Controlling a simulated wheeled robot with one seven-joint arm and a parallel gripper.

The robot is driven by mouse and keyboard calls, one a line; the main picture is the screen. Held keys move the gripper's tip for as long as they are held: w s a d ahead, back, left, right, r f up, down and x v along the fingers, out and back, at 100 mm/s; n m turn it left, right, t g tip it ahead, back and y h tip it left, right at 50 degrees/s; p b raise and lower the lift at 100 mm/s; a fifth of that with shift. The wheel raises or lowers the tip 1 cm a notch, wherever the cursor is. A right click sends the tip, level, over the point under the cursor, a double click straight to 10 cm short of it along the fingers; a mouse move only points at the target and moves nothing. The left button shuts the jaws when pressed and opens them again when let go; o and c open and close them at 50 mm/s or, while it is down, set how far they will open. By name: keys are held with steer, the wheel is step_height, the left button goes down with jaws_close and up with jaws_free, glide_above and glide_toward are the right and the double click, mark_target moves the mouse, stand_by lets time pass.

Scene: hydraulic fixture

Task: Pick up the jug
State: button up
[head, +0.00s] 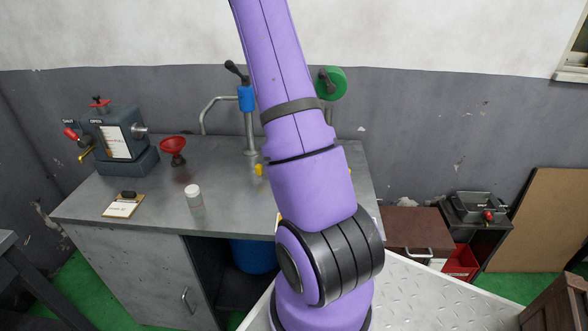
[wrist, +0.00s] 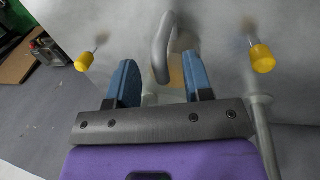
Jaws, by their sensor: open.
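My gripper (wrist: 159,62) shows in the wrist view with its two blue fingers apart and nothing clasped between them. A grey curved bar (wrist: 163,48) reaches in just beyond and between the fingertips, with a pale yellowish patch (wrist: 176,76) behind it. I cannot tell whether this bar is the jug's handle or a pipe. No jug can be clearly made out in the head view, where my purple arm covers the middle of the workbench (head: 90,205). My gripper is outside the head view.
Yellow knobs (wrist: 86,61) and (wrist: 261,59) flank the fingers. The bench holds a grey hydraulic unit (head: 118,140), a red funnel (head: 173,147), a white-lidded jar (head: 193,196), a clipboard (head: 123,206) and a bent pipe (head: 203,118). A green round part (head: 332,83) stands behind my arm.

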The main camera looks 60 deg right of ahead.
steer(key=shift+f, duration=0.2)
jaws_close()
steer(key=shift+r, duration=0.15)
stand_by(0.3)
